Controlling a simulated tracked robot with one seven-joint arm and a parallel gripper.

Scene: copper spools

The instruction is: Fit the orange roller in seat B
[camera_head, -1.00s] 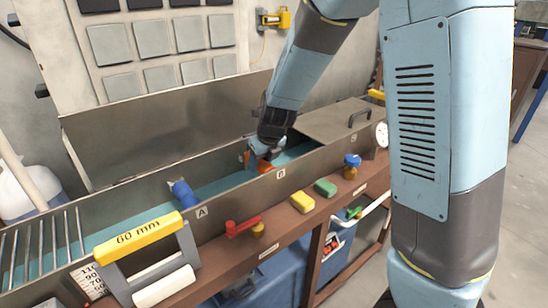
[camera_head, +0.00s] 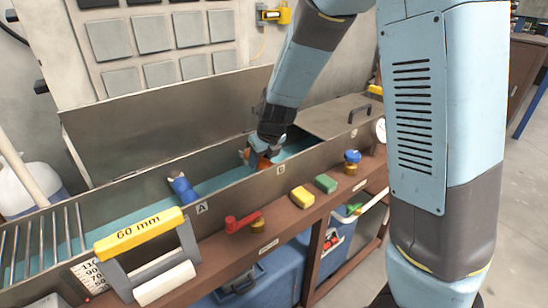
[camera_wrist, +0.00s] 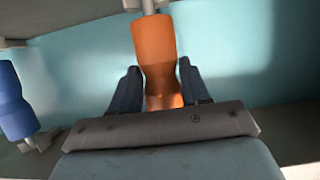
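The orange roller (camera_wrist: 154,52) is in the trough beside the B label (camera_head: 281,169). In the head view the orange roller (camera_head: 262,162) is partly hidden by my gripper (camera_head: 258,150). In the wrist view my gripper (camera_wrist: 160,88) has one dark finger close against each side of the roller, and it looks shut on it. A pale pin at the roller's far end meets the trough wall; I cannot tell whether it sits fully in its seat. The near end is hidden by my gripper.
A blue roller (camera_head: 183,188) lies across the trough (camera_head: 240,181) near the A label. The raised lid stands behind; a cover closes the right part.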

